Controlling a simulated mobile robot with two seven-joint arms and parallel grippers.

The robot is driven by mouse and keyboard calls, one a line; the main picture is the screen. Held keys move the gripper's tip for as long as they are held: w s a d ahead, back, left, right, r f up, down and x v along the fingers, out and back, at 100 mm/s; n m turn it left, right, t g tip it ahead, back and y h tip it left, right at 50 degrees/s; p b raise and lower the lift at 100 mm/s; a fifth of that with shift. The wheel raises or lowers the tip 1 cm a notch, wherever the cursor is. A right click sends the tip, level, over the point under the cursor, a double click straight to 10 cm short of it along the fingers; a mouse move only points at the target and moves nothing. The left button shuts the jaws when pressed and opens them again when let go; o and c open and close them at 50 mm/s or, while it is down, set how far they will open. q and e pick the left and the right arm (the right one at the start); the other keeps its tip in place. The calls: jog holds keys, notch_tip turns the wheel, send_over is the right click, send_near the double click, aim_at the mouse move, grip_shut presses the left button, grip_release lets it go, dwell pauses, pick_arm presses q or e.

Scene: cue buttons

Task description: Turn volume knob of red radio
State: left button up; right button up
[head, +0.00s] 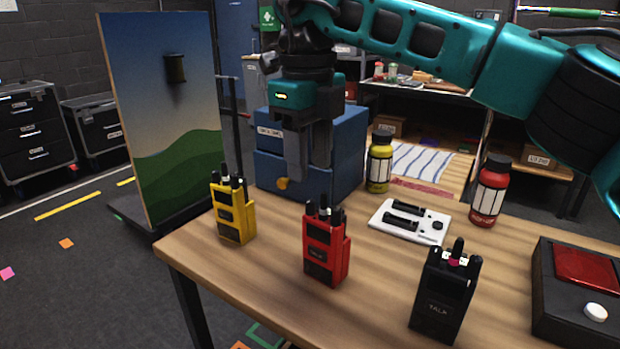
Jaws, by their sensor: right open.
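The red radio (325,248) stands upright on the wooden table between a yellow radio and a black radio. Its short knobs and antenna stick up from its top; which one is the volume knob is too small to tell. My right gripper (308,172) hangs with its fingers pointing down, above and a little behind the red radio in the picture. It is open and holds nothing, and it looks apart from the radio. My left gripper does not show.
The yellow radio (233,214) stands to the left and the black radio (443,296) to the right. A blue drawer box (345,150), a white panel (410,222), a yellow bottle (379,165), a red bottle (489,192) and a red-topped button box (580,290) share the table (270,285).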

aim_at(309, 202)
notch_tip(309, 202, up, 7)
jog(key=p, duration=0.1)
dwell(0.3)
